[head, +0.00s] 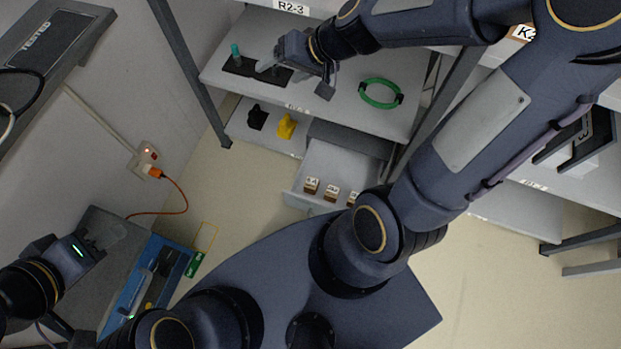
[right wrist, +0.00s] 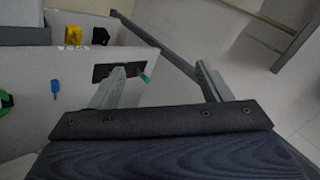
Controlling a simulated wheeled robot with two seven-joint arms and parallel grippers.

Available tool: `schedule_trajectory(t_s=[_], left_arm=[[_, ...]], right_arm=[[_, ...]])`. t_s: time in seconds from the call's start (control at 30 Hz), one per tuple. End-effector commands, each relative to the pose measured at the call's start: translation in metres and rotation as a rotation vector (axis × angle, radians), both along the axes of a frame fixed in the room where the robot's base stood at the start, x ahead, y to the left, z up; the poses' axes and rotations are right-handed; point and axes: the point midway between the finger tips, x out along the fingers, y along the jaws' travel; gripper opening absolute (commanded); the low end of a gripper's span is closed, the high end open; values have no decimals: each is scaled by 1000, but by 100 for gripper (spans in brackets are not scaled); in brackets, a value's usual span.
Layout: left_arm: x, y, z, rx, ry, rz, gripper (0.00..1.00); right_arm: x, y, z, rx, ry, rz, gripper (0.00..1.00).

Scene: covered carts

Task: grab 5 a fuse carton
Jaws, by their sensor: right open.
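Three small brown cartons with white label tops stand in a row in the open drawer (head: 297,197) under the shelves: a left carton (head: 311,186), a middle carton (head: 331,194) and a right carton (head: 352,198). Their labels are too small to read surely, so I cannot tell which is the 5 A one. My right gripper (head: 282,72) is open and empty over the upper shelf, above and left of the drawer; its spread fingers also show in the right wrist view (right wrist: 160,70). My left gripper (head: 92,245) is at the far left, away from the cartons; its fingers are unclear.
The upper shelf (head: 345,80) holds a black mat (head: 240,67) with a teal-handled item (head: 235,50), and a green cable coil (head: 380,94). Black (head: 257,117) and yellow (head: 285,126) items sit on the lower shelf. A blue tray (head: 128,290) lies at lower left. Floor before the drawer is clear.

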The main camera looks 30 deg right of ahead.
Motion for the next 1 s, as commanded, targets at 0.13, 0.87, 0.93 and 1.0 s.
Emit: schedule_trajectory(t_s=[0.13,0.87,0.93,1.0], left_arm=[[0,0,-57,0,-1,0,36],[0,0,-168,0,-1,0,36],[0,0,-173,0,-1,0,36],[0,0,-176,0,-1,0,36]], right_arm=[[52,-15,-143,-7,104,-144,71],[-30,-49,-586,-365,682,-439,71],[-30,-49,-594,-366,681,-439,71],[-30,-49,-601,-365,680,-438,71]])
